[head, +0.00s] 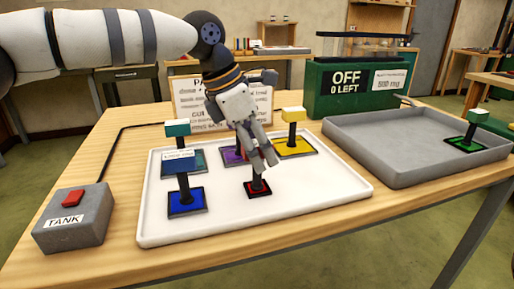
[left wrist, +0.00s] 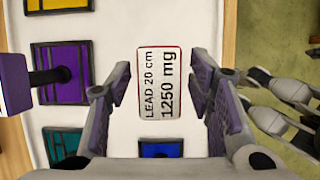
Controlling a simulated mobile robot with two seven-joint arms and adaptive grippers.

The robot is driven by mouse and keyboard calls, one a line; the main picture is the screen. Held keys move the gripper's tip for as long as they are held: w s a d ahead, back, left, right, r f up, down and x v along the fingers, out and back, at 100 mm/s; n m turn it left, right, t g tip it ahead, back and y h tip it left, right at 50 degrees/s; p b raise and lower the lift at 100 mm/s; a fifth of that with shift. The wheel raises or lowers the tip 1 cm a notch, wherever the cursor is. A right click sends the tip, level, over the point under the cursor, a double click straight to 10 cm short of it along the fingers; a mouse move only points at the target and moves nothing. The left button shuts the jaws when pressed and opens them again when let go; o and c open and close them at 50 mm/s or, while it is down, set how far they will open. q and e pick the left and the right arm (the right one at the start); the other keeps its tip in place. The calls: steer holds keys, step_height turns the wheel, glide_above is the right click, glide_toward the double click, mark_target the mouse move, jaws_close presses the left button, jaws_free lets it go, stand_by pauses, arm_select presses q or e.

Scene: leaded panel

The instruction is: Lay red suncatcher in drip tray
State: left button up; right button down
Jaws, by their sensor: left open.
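The red suncatcher (head: 258,188) stands on the white tray (head: 330,195), a small red pane in a dark frame with a black stem. Its top is hidden behind my left gripper (head: 262,158) in the head view. In the left wrist view its red-edged top (left wrist: 160,82) carries a white label, "LEAD 20 cm 1250 mg". My left gripper (left wrist: 163,95) is open, pointing down, its fingers on either side of that top with gaps visible. The grey drip tray (head: 352,150) is at the right and holds a green suncatcher (head: 465,143).
Purple (head: 234,156), yellow (head: 296,146), teal (head: 180,160) and blue (head: 187,203) suncatchers stand around the red one. A dark green box (head: 345,105) reads "OFF 0 LEFT". A grey TANK switch box (head: 75,225) is at left. The drip tray's middle is bare.

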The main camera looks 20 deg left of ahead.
arm_select(q)
steer(key=v, duration=1.2)
steer(key=shift+r, duration=0.2)
